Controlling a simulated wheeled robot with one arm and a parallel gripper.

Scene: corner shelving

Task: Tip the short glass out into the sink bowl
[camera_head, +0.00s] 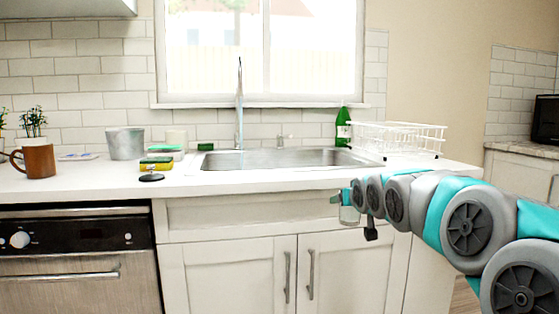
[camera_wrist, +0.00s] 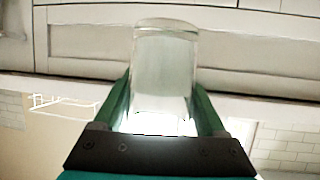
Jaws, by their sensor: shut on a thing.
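The short glass (camera_wrist: 165,70) is clear and sits between the two green fingers of my gripper (camera_wrist: 165,108) in the wrist view. In the head view the glass (camera_head: 349,214) is small, at the tip of my arm, in front of the cabinet and below the counter's front edge. My gripper (camera_head: 347,197) is shut on it there. The sink bowl (camera_head: 290,158) is a steel basin set in the counter, behind and left of the glass. The glass is apart from the sink. I cannot tell what the glass holds.
A tall faucet (camera_head: 240,105) stands behind the sink. A green bottle (camera_head: 343,127) and a white wire dish rack (camera_head: 400,138) stand right of it. Sponges (camera_head: 157,164), a grey pot (camera_head: 125,143) and a brown mug (camera_head: 38,161) stand left. The counter edge (camera_head: 250,186) lies before the sink.

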